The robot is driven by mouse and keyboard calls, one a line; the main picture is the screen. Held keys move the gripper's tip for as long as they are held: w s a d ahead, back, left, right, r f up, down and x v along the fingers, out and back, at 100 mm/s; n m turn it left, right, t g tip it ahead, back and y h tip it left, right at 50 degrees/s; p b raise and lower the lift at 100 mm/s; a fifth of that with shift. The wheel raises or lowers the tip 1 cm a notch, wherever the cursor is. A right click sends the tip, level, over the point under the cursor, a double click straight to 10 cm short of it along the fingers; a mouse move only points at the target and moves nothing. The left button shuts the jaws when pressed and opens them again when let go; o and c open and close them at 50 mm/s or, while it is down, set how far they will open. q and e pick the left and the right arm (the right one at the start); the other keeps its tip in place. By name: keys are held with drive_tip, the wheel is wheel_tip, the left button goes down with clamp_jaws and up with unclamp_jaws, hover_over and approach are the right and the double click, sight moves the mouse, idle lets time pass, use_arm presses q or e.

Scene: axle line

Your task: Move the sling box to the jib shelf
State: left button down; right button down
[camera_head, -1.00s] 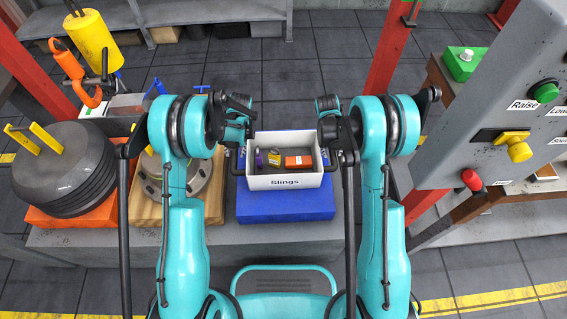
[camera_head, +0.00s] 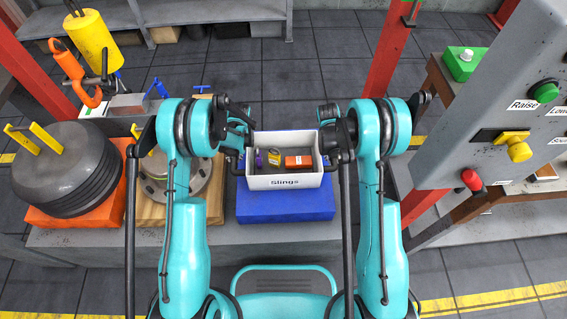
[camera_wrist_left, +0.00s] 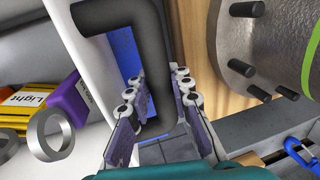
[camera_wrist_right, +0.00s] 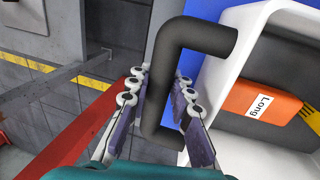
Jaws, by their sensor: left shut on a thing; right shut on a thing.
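The sling box (camera_head: 285,182) is a white open box labelled "Slings", upright over a blue block in the head view. It holds a purple item, a yellow item and an orange item (camera_head: 299,161). My left gripper (camera_head: 240,152) is at the box's left side, its fingers around the black bar handle (camera_wrist_left: 155,60) in the left wrist view. My right gripper (camera_head: 334,150) is at the right side, its fingers around the other black handle (camera_wrist_right: 165,70). I cannot tell whether the box touches the block. The jib shelf cannot be told for certain.
The blue block (camera_head: 285,207) lies under the box on a grey bench (camera_head: 110,237). Stacked dark discs (camera_head: 66,172) and a wooden board (camera_head: 163,213) stand to the left. A grey control panel (camera_head: 480,110) hangs at right. A grey shelf (camera_head: 215,12) stands at the back.

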use_arm(q)
drive_tip(key=shift+r, duration=0.1)
use_arm(e)
drive_tip(key=shift+r, duration=0.15)
